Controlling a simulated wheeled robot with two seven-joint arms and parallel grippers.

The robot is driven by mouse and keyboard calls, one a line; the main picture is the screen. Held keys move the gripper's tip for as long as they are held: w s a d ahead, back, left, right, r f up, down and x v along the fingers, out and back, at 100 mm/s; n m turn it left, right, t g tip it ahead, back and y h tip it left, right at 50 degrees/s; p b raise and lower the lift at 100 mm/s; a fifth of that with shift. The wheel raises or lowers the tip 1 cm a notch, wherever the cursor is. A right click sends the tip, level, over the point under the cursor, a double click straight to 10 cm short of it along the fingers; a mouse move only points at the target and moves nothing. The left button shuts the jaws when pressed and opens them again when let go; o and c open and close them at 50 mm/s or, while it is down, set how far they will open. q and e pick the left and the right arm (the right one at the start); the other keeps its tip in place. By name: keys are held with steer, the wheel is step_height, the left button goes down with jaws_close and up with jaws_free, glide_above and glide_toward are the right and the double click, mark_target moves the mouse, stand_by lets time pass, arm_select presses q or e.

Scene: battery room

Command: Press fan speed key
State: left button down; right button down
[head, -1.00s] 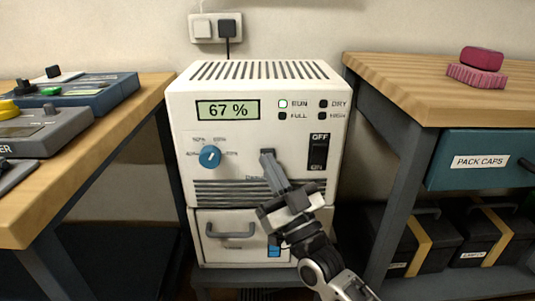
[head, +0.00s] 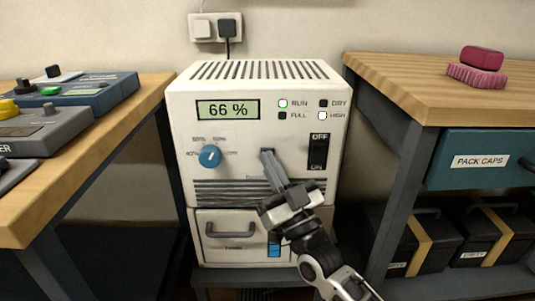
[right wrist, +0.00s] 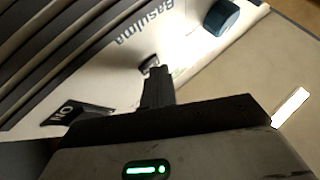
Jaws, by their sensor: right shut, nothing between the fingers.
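The white dehumidifier (head: 255,108) stands between two benches. Its display (head: 228,109) reads 66 %, and the RUN and HIGH lamps (head: 322,115) are lit. My right gripper (head: 268,156) is shut and empty, its fingertips at the front panel between the blue knob (head: 210,156) and the dark OFF/ON switch (head: 318,152). The fan speed key is mostly hidden behind the fingertips. In the right wrist view a small dark key (right wrist: 149,64) shows right at the fingertips (right wrist: 156,78); they look to touch it. My left gripper is out of view.
Below are a vent grille and a tank drawer with a handle (head: 230,231). A wooden bench with control boxes (head: 90,95) stands at left; another with a PACK CAPS drawer (head: 480,160) stands at right. A plug (head: 227,28) is on the wall.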

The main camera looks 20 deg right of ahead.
stand_by(0.3)
steer(key=shift+s+a+p, duration=0.2)
steer(key=shift+s+p, duration=0.3)
steer(key=shift+s, duration=0.25)
steer(key=shift+s+a+p, duration=0.25)
steer(key=shift+s+p, duration=0.15)
steer(key=shift+s, duration=0.4)
steer(key=shift+s+a+p, duration=0.2)
steer(key=shift+s+p, duration=0.25)
steer(key=shift+s, duration=0.4)
steer(key=shift+s+a+p, duration=0.25)
steer(key=shift+s+p, duration=0.15)
steer(key=shift+s, duration=0.4)
